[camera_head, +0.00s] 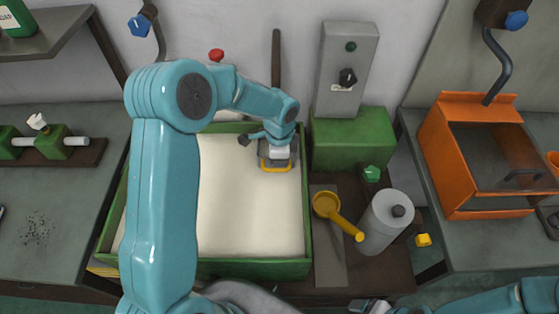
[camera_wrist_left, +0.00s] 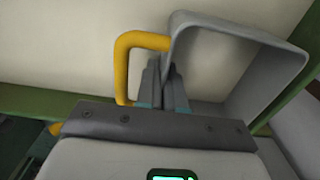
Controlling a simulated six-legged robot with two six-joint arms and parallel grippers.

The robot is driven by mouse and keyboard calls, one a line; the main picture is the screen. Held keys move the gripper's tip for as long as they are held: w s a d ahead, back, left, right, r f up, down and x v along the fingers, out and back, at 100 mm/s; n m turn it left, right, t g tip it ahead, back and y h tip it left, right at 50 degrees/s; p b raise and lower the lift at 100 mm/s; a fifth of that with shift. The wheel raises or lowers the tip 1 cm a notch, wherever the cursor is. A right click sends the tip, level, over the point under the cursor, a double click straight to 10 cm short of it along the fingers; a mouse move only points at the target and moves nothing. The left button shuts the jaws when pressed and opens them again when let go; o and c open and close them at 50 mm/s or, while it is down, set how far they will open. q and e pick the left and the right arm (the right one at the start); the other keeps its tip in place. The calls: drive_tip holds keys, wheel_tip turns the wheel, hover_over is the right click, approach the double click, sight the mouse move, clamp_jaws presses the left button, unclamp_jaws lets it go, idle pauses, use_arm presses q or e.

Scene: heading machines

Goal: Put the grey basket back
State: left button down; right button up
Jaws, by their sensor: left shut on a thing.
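The grey basket (camera_head: 281,161) with a yellow handle (camera_head: 276,169) is in my left gripper (camera_head: 270,139), over the far right part of a green-framed tank with a pale cream inside (camera_head: 230,220). In the left wrist view the basket (camera_wrist_left: 238,60) looks like an open, empty grey box, with its yellow handle (camera_wrist_left: 122,65) to the left. My left gripper's fingers (camera_wrist_left: 165,82) are close together between handle and wall; the exact grip point is partly hidden. My right gripper (camera_head: 371,305) shows only partly at the bottom edge; its jaws are unclear.
Right of the tank stand a green box (camera_head: 352,140) with a grey control panel (camera_head: 346,70), a yellow ladle (camera_head: 338,215) and a grey canister (camera_head: 385,222). An orange cabinet (camera_head: 460,160) is farther right. A dark upright bar (camera_head: 276,60) rises behind the tank.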

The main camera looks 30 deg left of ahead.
use_arm(q)
drive_tip(key=c, duration=1.3)
unclamp_jaws()
drive_tip(key=shift+w, duration=0.1)
drive_tip(key=shift+o, duration=0.2)
drive_tip(key=shift+w+f, duration=0.1)
drive_tip(key=shift+r+p, duration=0.35)
wheel_tip(320, 180, up, 7)
drive_tip(key=b, duration=0.1)
drive_tip(key=shift+r, duration=0.1)
